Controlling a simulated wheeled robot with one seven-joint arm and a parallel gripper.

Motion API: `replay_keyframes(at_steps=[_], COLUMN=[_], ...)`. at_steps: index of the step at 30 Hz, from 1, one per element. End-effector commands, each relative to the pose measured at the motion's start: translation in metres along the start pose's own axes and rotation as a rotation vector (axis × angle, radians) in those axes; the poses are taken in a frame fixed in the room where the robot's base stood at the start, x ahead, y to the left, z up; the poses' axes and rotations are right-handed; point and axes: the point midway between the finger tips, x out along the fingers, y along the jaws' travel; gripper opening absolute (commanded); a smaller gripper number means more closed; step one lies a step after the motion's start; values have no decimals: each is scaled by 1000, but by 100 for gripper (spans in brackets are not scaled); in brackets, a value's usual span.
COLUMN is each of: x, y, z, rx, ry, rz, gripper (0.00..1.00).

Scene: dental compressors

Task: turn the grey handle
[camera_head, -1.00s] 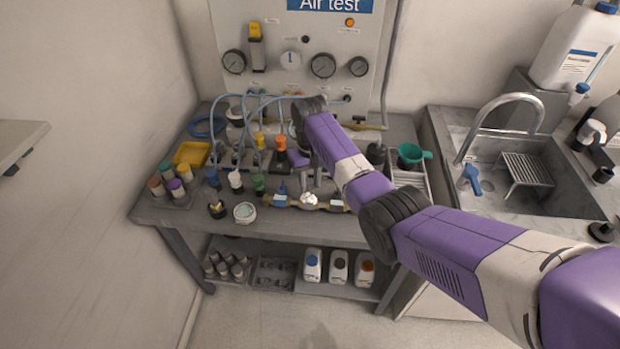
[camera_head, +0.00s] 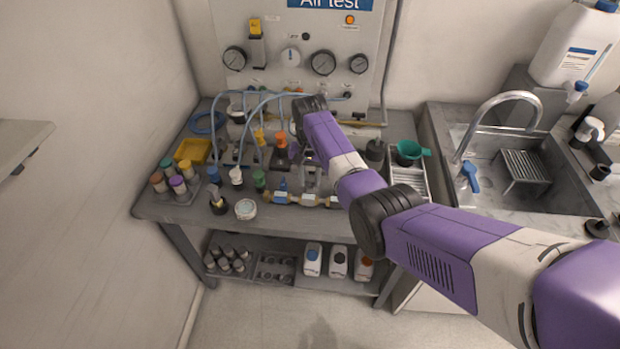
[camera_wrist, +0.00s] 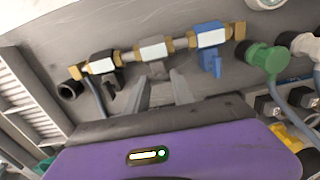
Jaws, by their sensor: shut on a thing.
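A brass and metal pipe with valves (camera_head: 295,198) lies along the front of the bench. In the wrist view, it carries a black handle (camera_wrist: 111,80), a grey handle (camera_wrist: 157,70) and a blue handle (camera_wrist: 214,62). The blue handle also shows in the head view (camera_head: 282,185), left of my gripper (camera_head: 311,182). In the wrist view, my gripper (camera_wrist: 158,82) has its two fingers on either side of the grey handle and is shut on it. The fingers hide part of the handle's sides. In the head view the grey handle is hard to make out.
Blue hoses (camera_head: 217,120) loop over the back left of the bench. A green-capped fitting (camera_wrist: 265,60) sits beside the blue-handled valve. Small bottles (camera_head: 178,185) stand at the left, and a wire rack (camera_wrist: 25,95) lies beyond the black handle's end. A sink (camera_head: 520,175) is to the right.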

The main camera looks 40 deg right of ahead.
Motion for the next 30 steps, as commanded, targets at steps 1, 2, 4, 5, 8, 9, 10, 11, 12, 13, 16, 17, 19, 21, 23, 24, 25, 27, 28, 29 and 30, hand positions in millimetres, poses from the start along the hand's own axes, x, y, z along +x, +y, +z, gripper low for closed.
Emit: replay_keyframes(at_steps=[1, 2, 4, 5, 8, 9, 10, 11, 12, 13, 16, 17, 19, 21, 23, 24, 25, 27, 28, 29, 30], x=[-2, -2, -2, -2, -2, -2, -2, -2, -2, -2, -1, -1, -1, -1, -3, -5, -8, -16, -21, -26, -33], y=[-1, -1, -1, -1, -1, -1, -1, -1, -1, -1, 0, 0, 0, 0, 0, 0, 0, -1, -1, -1, -1], z=[-2, -2, -2, -2, -2, -2, -2, -2, -2, -2, -1, -1, -1, -1, -1, -1, -1, -2, -2, -2, -2], rx=[2, 2, 2, 2, 2, 2, 2, 1, 1, 1, 1, 1, 1, 0, 0, 0, 0, 0, 0, 0, 0], ry=[6, 6, 6, 6, 6, 6, 7, 6, 6, 5, 4, 3, 3, 2, 2, 2, 3, 4, 5, 5, 6], rz=[-3, -3, -3, -3, -3, -3, -3, -3, -3, -3, -2, -2, -1, -1, -1, -1, -1, -2, -3, -3, -3], gripper=[0, 0, 0, 0, 0, 0, 35, 41, 49, 51, 51, 51, 51, 51, 51, 51, 51, 51, 51, 51, 51])
